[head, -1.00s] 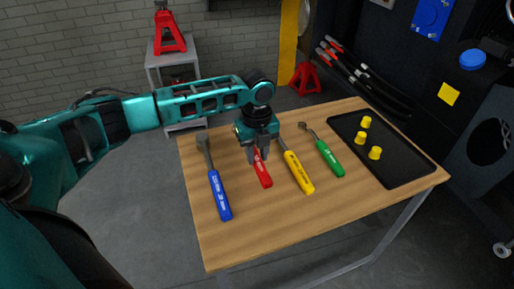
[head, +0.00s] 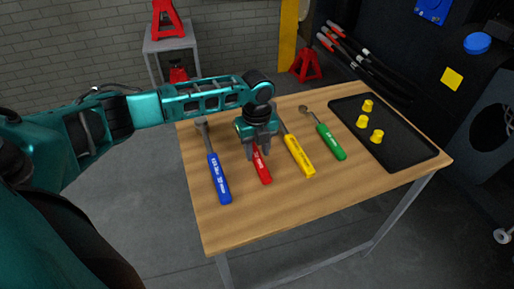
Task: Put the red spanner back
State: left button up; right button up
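The red spanner (head: 262,168) lies on the wooden table (head: 240,223) between the blue and yellow spanners. Its upper part is hidden by my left gripper (head: 257,153). The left gripper points down with its fingertips close to the red handle, one on each side of it as far as I can see. The fingers look apart; I cannot tell whether they touch the spanner. The spanner appears to rest on the table. My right gripper is not in view.
The blue spanner (head: 219,180) lies left, the yellow spanner (head: 299,157) and green spanner (head: 330,142) lie right. A black tray (head: 400,150) with 3 yellow caps (head: 362,121) sits at the table's right. The front of the table is clear.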

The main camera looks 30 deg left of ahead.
pick_arm(q)
jog(key=o, duration=0.3)
notch_tip(320, 180, up, 13)
jog(key=shift+s+f+p, duration=0.1)
jog(key=shift+p, duration=0.55)
dwell(0.3)
